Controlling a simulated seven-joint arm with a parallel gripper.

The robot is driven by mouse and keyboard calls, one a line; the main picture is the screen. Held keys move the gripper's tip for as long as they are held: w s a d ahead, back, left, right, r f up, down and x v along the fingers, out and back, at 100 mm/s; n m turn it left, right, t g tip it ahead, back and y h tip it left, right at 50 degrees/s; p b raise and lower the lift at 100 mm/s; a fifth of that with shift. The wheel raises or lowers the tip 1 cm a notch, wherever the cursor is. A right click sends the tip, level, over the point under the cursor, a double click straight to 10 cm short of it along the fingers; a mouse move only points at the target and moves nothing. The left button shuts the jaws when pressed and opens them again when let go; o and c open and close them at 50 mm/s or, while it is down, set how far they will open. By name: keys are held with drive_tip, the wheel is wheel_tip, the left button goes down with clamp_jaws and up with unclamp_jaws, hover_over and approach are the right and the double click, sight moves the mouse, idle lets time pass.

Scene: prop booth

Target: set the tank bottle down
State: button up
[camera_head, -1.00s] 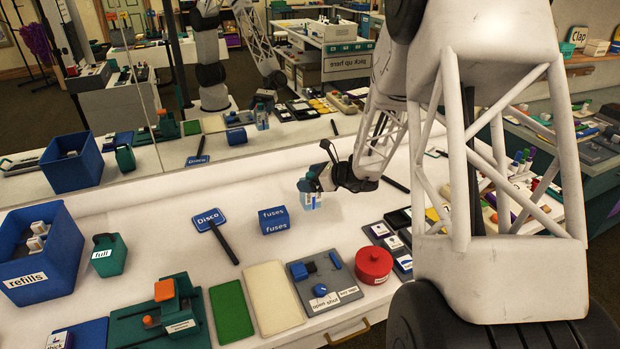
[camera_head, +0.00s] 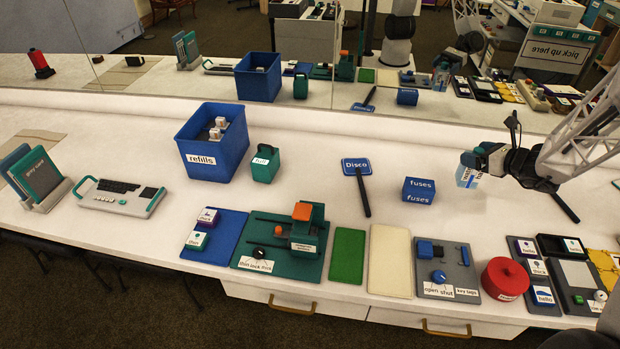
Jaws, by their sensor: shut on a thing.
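The tank bottle (camera_head: 467,177) is a small, clear and pale blue bottle with lettering on its side, right of the blue fuses box. My gripper (camera_head: 473,159) comes in from the right, shut around the bottle's upper part, and hides its top. The bottle is roughly upright over the white table (camera_head: 310,190). I cannot tell for certain whether its base touches the table.
A red pot (camera_head: 505,278) and a switch panel (camera_head: 447,268) are nearer the front. A mirror (camera_head: 330,90) runs behind. White table around the bottle is clear.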

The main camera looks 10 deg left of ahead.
wheel_tip(320, 180, up, 7)
drive_tip(key=shift+r, duration=0.15)
drive_tip(key=w+a+n+g+y, duration=0.1)
drive_tip(key=w+a, duration=0.2)
drive_tip(key=a, duration=1.1)
drive_tip(key=w+a+n+g+y, duration=0.1)
drive_tip(key=w+a+n, duration=0.1)
drive_tip(key=a, duration=1.2)
drive_tip(key=s+a+n+g+y, duration=0.1)
drive_tip(key=s+a+n+g, duration=0.15)
drive_tip(key=a, duration=1.85)
drive_tip(key=shift+m, duration=0.45)
drive_tip(key=shift+s+a+f, duration=0.1)
drive_tip(key=shift+s+f, duration=0.1)
drive_tip(key=shift+f, duration=1.2)
drive_tip(key=shift+s+a+f, duration=0.1)
drive_tip(key=shift+s+f, duration=0.1)
drive_tip(key=shift+f, duration=1.15)
wheel_tip(320, 180, down, 6)
drive_tip(key=shift+f, duration=0.2)
